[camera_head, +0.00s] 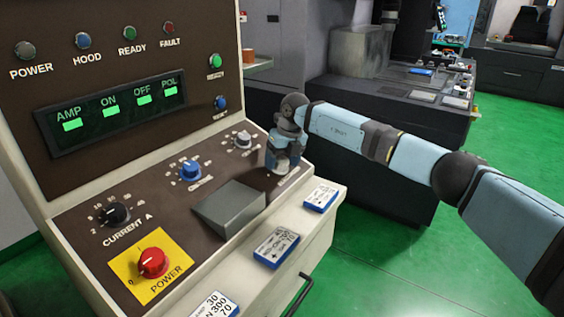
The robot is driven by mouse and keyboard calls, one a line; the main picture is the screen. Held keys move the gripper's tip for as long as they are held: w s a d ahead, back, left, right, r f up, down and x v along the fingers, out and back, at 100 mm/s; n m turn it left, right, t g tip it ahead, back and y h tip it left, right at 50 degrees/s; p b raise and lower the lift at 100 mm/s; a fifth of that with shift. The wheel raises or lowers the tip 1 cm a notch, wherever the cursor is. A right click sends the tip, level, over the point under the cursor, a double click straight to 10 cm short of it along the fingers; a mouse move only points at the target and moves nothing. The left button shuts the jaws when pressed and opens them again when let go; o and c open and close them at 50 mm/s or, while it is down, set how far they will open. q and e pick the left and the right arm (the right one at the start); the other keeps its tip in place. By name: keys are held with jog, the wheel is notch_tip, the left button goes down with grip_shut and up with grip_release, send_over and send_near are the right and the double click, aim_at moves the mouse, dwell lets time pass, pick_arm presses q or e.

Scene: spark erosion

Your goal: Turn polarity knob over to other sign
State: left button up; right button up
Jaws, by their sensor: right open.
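The control panel (75,188) of the erosion machine fills the left. Its sloped face carries a black current knob (118,213), a blue knob (190,171) and a small pale knob (243,140). I cannot make out a polarity knob; the panel's right end is partly covered by my right gripper. My right gripper (279,170) is open, pointing down close over that end, right of the pale knob. Whether its fingers touch or surround anything is hidden. The display (112,112) has a POL field, too small to read. My left gripper is out of view.
A red power knob (152,262) on a yellow plate sits at the front left. A grey raised block (229,207) is left of my right gripper. Blue-edged cards (276,247) lie on the front ledge. Another dark machine stands behind; green floor is clear on the right.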

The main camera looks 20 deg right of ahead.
jog(key=v, duration=1.3)
jog(key=shift+r, duration=0.2)
jog(key=shift+f, duration=0.1)
